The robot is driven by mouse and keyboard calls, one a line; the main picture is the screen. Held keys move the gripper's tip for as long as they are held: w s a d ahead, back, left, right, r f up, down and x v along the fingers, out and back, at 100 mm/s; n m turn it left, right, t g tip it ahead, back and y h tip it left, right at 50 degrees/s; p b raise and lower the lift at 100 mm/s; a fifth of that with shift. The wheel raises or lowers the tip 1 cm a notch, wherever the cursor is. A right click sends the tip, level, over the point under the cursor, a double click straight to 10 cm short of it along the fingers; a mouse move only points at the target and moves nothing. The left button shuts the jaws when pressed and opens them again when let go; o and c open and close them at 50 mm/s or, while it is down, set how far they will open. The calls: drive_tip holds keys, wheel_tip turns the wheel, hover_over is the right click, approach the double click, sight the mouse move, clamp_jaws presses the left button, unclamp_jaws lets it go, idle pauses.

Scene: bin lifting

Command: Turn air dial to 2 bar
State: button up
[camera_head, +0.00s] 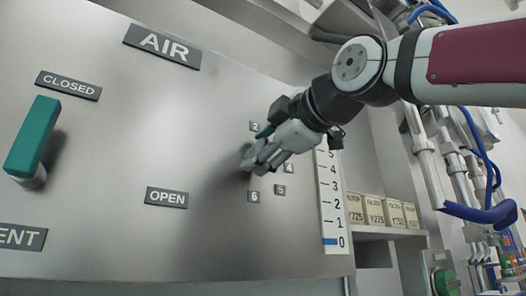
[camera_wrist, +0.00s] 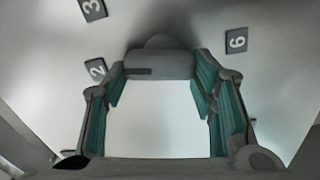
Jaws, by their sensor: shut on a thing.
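The air dial (camera_wrist: 162,65) shows in the wrist view as a grey block with a short dark mark at its left, on the side where the 2 label (camera_wrist: 96,70) is. My gripper (camera_wrist: 160,85) is shut on it, with teal pads on both sides. In the head view my gripper (camera_head: 256,158) reaches the panel from the upper right and hides the dial. Number labels ring it: the 2 label (camera_head: 254,126), the 5 label (camera_head: 280,189) and the 6 label (camera_head: 254,197). The AIR sign (camera_head: 162,46) is above.
A vertical scale (camera_head: 331,200) at right shows blue at 0. Boxes (camera_head: 384,211) sit on a shelf beyond it, then pipes.

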drive_tip(key=shift+a+f+n, duration=0.1)
drive_tip(key=shift+f+n, duration=0.05)
drive_tip(key=shift+n, duration=1.05)
drive_tip(key=o, duration=1.1)
drive_tip(key=shift+o, duration=0.2)
drive_tip(key=v, duration=1.2)
